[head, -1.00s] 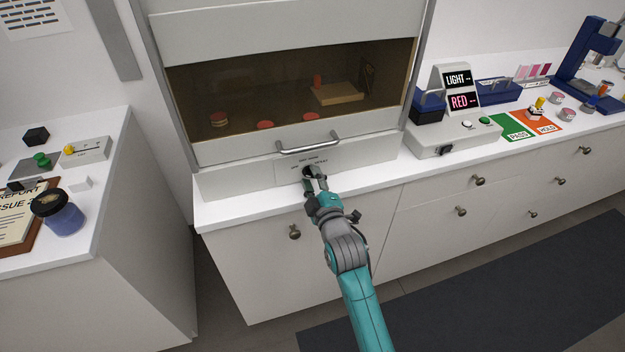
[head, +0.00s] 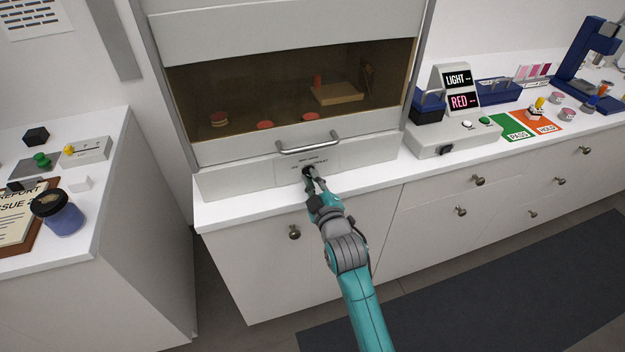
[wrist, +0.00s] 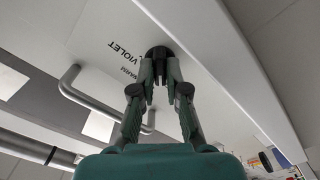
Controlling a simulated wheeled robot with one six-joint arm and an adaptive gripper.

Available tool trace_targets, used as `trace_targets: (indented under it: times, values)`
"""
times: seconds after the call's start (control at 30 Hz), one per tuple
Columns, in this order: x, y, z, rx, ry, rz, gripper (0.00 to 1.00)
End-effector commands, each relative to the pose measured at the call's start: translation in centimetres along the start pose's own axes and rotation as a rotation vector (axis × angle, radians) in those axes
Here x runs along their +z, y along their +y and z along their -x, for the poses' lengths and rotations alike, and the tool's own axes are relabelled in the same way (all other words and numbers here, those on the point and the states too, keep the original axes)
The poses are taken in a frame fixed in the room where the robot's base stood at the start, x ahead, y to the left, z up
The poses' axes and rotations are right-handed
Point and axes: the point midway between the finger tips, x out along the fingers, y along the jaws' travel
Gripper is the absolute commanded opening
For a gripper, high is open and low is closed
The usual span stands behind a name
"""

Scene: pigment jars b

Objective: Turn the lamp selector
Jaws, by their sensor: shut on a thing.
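The lamp selector is a dark round knob (head: 307,171) on the front panel below the cabinet's window. It also shows in the wrist view (wrist: 157,51), beside the printed word VIOLET; other lettering there is partly hidden. My gripper (head: 312,180) reaches the panel from the front. In the wrist view my gripper (wrist: 160,76) has its two fingertips closed on the knob. The fingertips cover part of the knob, and its exact pointing cannot be made out.
A metal bar handle (head: 308,147) sits just above the panel. The white counter edge (head: 370,184) runs below it. A grey box with LIGHT and RED signs (head: 459,90) stands to the right. Inside the cabinet are several reddish discs and a wooden block (head: 338,94).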

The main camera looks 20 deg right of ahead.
Motion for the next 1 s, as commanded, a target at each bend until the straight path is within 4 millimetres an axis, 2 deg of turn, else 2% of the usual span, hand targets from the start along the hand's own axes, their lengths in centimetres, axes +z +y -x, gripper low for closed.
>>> trace_targets:
  times: [1.0]
  values:
    - [0.07,0.02,0.01,-0.001,-0.001,-0.930,0.00]
